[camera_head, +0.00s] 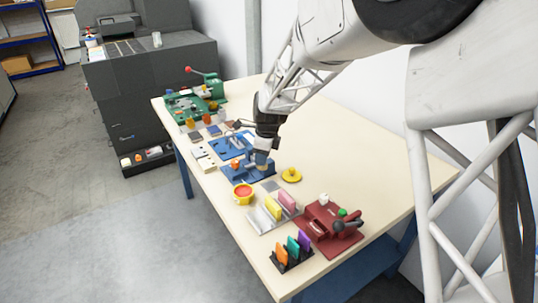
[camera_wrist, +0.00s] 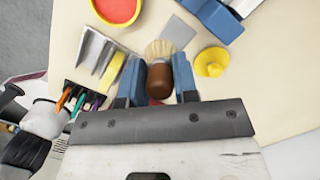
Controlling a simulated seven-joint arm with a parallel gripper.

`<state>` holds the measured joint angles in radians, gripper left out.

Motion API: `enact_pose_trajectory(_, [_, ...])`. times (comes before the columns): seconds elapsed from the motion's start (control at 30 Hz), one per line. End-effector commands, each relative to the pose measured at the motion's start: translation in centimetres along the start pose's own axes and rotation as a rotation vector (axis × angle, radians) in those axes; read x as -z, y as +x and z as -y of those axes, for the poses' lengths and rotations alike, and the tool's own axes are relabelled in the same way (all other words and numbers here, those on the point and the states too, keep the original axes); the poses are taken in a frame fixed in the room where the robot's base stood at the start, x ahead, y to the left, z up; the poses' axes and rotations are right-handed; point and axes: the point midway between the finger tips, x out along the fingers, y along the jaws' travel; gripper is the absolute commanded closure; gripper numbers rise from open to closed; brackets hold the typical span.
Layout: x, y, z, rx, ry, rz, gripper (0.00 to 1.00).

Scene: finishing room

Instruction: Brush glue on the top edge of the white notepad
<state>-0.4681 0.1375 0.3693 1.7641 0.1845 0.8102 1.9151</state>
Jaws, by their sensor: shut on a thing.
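My gripper (camera_wrist: 160,82) is shut on a brush (camera_wrist: 157,80) with a brown handle and pale bristles. In the head view, my gripper (camera_head: 266,146) is over the blue fixtures near the middle of the table. A blue fixture (camera_head: 240,172) is below it, and it also shows at the top of the wrist view (camera_wrist: 212,15) with a white part (camera_wrist: 243,6) beside it. I cannot tell whether this white part is the notepad.
A yellow lid-like disc (camera_head: 291,175) and a grey plate (camera_head: 270,186) lie nearby. A silver rack (camera_head: 262,224), a red device (camera_head: 330,232) and a black card holder (camera_head: 291,262) stand at the near end. A green machine (camera_head: 183,105) stands at the far end. The table's right side is clear.

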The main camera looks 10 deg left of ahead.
Motion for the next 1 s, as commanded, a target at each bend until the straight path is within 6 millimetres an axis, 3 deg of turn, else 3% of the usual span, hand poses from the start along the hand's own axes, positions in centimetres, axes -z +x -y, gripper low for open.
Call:
enact_pose_trajectory(0.4, [-4.8,1.1,-5.1,0.0,-0.002,0.0,0.96])
enact_pose_trajectory(1.0, [-5.3,1.3,-5.7,0.0,0.0,0.0,0.96])
